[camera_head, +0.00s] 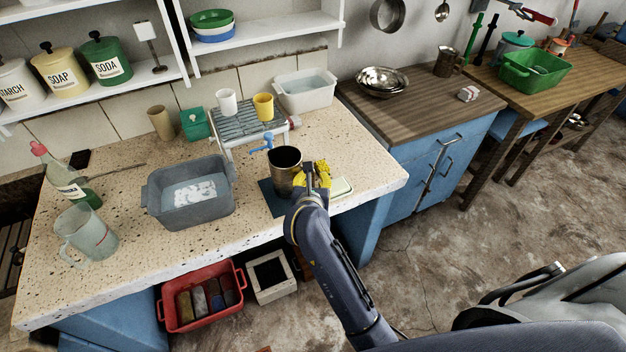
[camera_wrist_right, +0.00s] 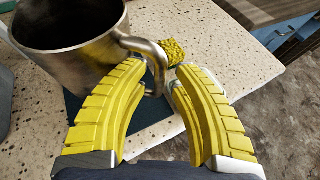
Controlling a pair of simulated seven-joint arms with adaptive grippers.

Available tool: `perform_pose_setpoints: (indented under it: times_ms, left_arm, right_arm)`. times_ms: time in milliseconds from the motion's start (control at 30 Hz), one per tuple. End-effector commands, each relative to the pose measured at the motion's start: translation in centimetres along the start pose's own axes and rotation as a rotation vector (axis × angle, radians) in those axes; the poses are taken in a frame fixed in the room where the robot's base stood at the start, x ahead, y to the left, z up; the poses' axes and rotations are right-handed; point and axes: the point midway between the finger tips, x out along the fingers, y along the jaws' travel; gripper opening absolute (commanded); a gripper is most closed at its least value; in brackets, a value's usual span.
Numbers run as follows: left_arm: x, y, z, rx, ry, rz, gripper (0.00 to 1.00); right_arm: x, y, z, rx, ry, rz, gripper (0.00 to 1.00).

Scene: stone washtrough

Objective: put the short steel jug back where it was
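The short steel jug (camera_head: 285,170) stands at the front right of the speckled stone counter, over a dark blue mat (camera_head: 271,199). My right gripper (camera_head: 322,176) is at the jug's right side, on its handle side. In the right wrist view the jug (camera_wrist_right: 68,40) is at upper left, its curved handle (camera_wrist_right: 157,66) reaching between the yellow fingertips of the right gripper (camera_wrist_right: 160,72). The fingers are apart, and I see no firm closure on the handle. The jug's base is partly hidden by the left finger. My left gripper is not in view.
A pale dish (camera_head: 341,187) lies just right of the gripper, near the counter edge. A yellow sponge (camera_wrist_right: 187,50) shows beyond the handle. A grey basin (camera_head: 190,205) and a rack (camera_head: 240,125) with cups stand close by. Another metal jug (camera_head: 446,63) stands on the wooden cabinet.

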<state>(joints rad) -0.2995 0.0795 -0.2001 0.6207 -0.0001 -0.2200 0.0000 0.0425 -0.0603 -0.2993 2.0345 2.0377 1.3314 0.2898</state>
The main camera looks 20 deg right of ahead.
Motion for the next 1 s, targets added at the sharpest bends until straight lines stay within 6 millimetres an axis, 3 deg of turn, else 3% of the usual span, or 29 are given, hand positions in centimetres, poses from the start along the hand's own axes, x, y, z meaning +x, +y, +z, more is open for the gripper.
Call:
perform_pose_setpoints:
  times_ms: [267,700,1000]
  left_arm:
    - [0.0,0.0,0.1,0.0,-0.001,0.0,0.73]
    - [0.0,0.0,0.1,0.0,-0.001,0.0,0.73]
    - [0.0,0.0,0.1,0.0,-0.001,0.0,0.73]
  right_arm:
    - [-0.9,0.1,0.1,-0.001,0.001,0.003,0.27]
    - [-8.3,0.1,0.2,0.001,0.001,0.002,0.27]
    - [-11.5,0.1,0.2,0.0,0.001,0.002,0.27]
